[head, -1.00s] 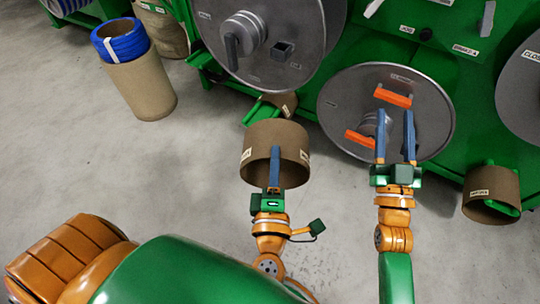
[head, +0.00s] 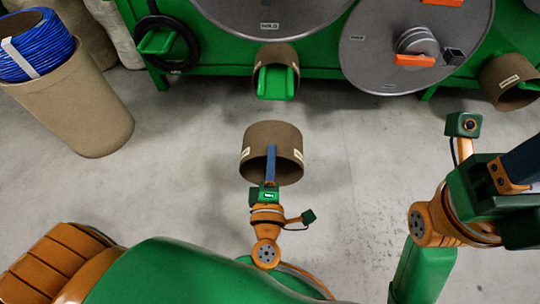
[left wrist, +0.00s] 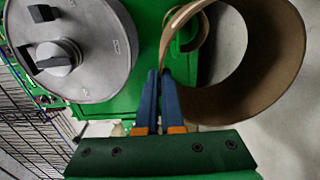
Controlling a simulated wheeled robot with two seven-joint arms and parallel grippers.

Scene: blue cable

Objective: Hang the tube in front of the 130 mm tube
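A short brown tube (head: 258,138) with small pale labels hangs in my left gripper (head: 270,152). The gripper is shut on the tube's near wall, and the tube is clear of the floor. In the left wrist view the tube (left wrist: 262,88) is at the upper right, with the blue fingers (left wrist: 160,82) at its edge. Another brown tube (head: 262,57) sits on a green peg at the machine's foot, beyond the held one. A third tube (head: 498,72) hangs at the right. Their labels are too small to read. My right gripper (head: 522,168) is partly cut off at the right edge.
A green machine (head: 334,64) with large grey discs (head: 372,40) spans the back. A tall brown tube (head: 80,108) with a blue cable coil (head: 36,48) stands at left. A black ring (head: 190,43) hangs on a left peg. Grey floor (head: 350,135) lies clear between.

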